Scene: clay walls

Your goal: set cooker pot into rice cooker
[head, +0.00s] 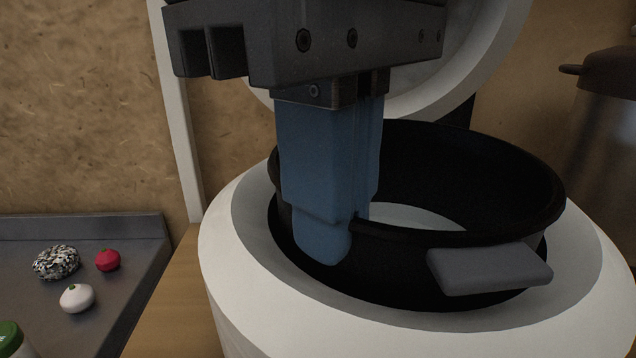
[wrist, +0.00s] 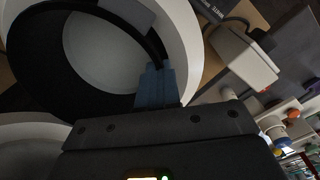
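The cooker pot (head: 470,200) is black with a grey side handle (head: 490,268). It sits inside the round opening of the white rice cooker (head: 245,270), its rim standing above the opening. I cannot tell whether its base rests on the bottom. The cooker's lid (head: 500,40) is raised behind it. My gripper (head: 345,225) points down with its blue fingers straddling the near-left pot wall, apparently closed on it. In the wrist view the fingers (wrist: 155,88) meet the black pot wall (wrist: 40,80). The outer finger hides part of the wall.
A dark counter (head: 110,240) at left carries a speckled round item (head: 57,262), a red one (head: 108,260) and a white one (head: 77,297). A dark lidded vessel (head: 605,130) stands at right. A clay-coloured wall (head: 80,110) is close behind.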

